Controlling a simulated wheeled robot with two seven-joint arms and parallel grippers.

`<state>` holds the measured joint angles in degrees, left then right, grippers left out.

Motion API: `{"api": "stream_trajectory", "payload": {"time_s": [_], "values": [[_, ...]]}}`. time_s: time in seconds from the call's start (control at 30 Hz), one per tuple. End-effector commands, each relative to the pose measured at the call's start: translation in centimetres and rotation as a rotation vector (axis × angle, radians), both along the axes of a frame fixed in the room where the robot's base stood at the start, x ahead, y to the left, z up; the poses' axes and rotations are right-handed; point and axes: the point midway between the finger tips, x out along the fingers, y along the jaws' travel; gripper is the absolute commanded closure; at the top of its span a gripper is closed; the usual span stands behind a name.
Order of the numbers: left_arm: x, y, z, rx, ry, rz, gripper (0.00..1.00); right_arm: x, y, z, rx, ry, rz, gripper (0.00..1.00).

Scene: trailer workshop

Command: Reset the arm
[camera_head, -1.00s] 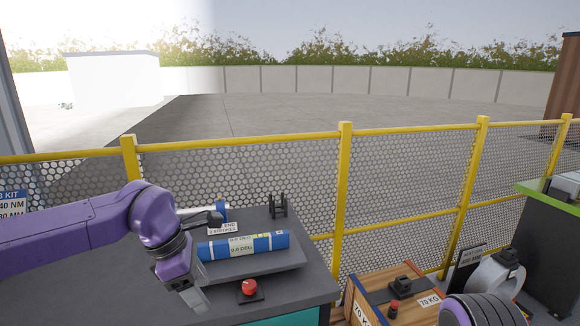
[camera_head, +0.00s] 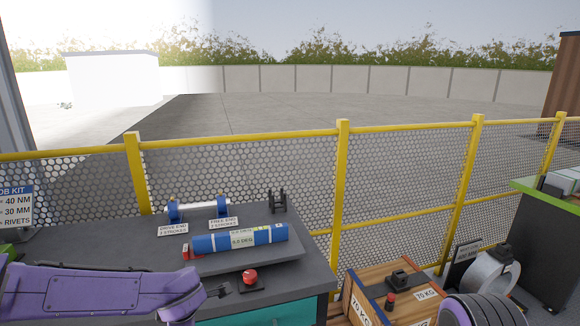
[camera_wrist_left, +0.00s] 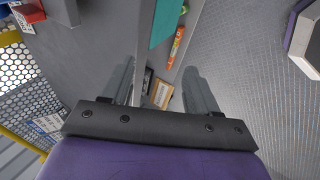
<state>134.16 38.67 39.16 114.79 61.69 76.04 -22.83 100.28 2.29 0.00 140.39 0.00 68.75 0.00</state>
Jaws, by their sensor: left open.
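My left arm (camera_head: 110,292) is purple and lies low across the left of the head view, in front of the grey bench (camera_head: 120,235).
A blue roll (camera_head: 240,238), a red button (camera_head: 249,276), a blue-ended roller (camera_head: 198,207) and a black bracket (camera_head: 277,201) are on the bench. A wooden crate (camera_head: 362,293) stands to the right. A yellow-railed mesh fence (camera_head: 400,185) runs behind.

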Motion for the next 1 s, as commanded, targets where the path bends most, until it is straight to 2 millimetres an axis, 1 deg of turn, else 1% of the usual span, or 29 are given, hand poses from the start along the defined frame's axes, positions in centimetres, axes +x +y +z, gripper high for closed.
{"api": "stream_trajectory", "payload": {"time_s": [0.03,0.07,0.1,0.13,0.17,0.2,0.27,0.3,0.37,0.4,0.5,0.6,0.7,1.0], "values": [[-1.0,0.4,-3.4,0.092,-0.002,-0.065,0.4,0.0,0.0,-0.2,0.0,0.0,0.0,0.57],[-1.8,0.7,-5.5,0.15,-0.005,-0.115,0.4,0.0,0.0,-0.3,0.0,0.0,0.0,0.57],[-3.2,0.9,-8.4,0.223,-0.007,-0.201,0.4,0.0,0.0,-0.4,0.0,0.0,0.0,0.57],[-4.6,1.1,-10.7,0.274,-0.001,-0.276,0.4,0.0,0.0,-0.5,0.0,0.0,0.0,0.57],[-6.2,1.2,-13.0,0.315,0.01,-0.358,0.4,0.0,0.0,-0.6,0.0,0.0,0.0,0.57],[-8.6,1.4,-15.8,0.356,0.035,-0.474,0.4,0.0,0.0,-0.7,0.0,0.0,0.0,0.57],[-12.7,1.7,-19.4,0.395,0.087,-0.644,0.4,0.0,0.0,-0.9,0.0,0.0,0.0,0.57],[-15.6,2.0,-21.3,0.407,0.133,-0.752,0.4,0.0,0.0,-1.0,0.0,0.0,0.0,0.57],[-19.9,2.8,-23.6,0.419,0.211,-0.901,0.4,0.0,0.0,-1.2,0.0,0.0,0.0,0.57],[-22.6,3.4,-24.7,0.424,0.266,-0.986,0.4,0.0,0.0,-1.2,0.0,0.0,0.0,0.57],[-27.7,5.2,-26.3,0.442,0.393,-1.118,0.4,0.0,0.0,-1.4,0.0,0.0,0.0,0.57],[-30.3,6.5,-27.3,0.453,0.47,-1.168,0.4,0.0,0.0,-1.6,0.0,0.0,0.0,0.57],[-31.2,6.4,-27.6,0.442,0.488,-1.177,0.4,0.0,0.0,-1.5,0.0,0.0,0.0,0.57],[-31.0,6.3,-27.6,0.442,0.484,-1.174,0.4,0.0,0.0,-1.5,0.0,0.0,0.0,0.57]]}}
